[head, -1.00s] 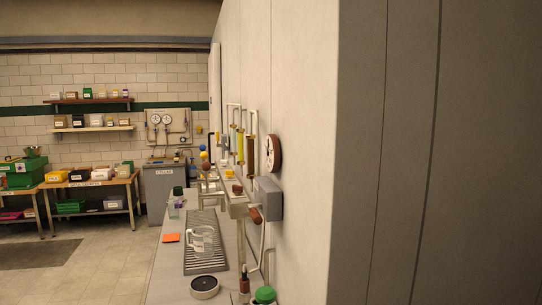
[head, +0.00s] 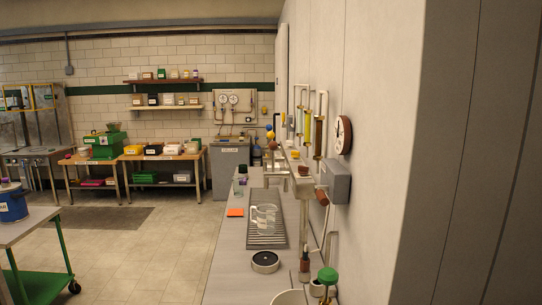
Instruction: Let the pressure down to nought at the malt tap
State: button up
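A tap rail (head: 301,186) runs along the right wall above the counter, seen nearly edge-on. Several tap fittings sit on it, with a yellow ball (head: 270,135) and brown knobs (head: 322,197). Upright coloured tubes, one yellow (head: 308,127) and one brown (head: 318,138), rise above it. A round dial (head: 343,134) is on the wall, too oblique to read. A panel with two round gauges (head: 234,112) hangs on the far wall; their needles are too small to read. I cannot tell which tap is the malt one. My gripper is not in view.
A trolley (head: 30,222) is at left. Open floor (head: 140,255) lies between.

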aim_at(273, 145)
jog(key=j+u, duration=0.3)
jog(key=u, duration=0.15)
jog(key=j+u, duration=0.75)
jog(key=u, duration=0.2)
jog(key=i+j+u, duration=0.2)
jog(key=j+u, duration=0.15)
jog(key=u, duration=0.15)
jog(key=i+j+u, duration=0.3)
jog(key=u, duration=0.15)
jog(key=i+j+z, duration=0.1)
jog(key=i+z, duration=0.15)
jog(key=i, duration=0.25)
jog(key=i+j+z, duration=0.25)
jog(key=i, duration=0.2)
jog(key=i+l+z, duration=0.25)
jog(key=z, duration=0.2)
jog(key=i+z, duration=0.85)
jog(key=i+j+z, duration=0.1)
jog(key=i+z, duration=0.3)
jog(key=i+l+z, duration=0.1)
jog(key=i+z, duration=0.15)
jog(key=z, duration=0.15)
jog(key=i+z, duration=0.6)
jog(key=z, duration=0.2)
jog(key=i+j+z, duration=0.2)
jog(key=z, duration=0.15)
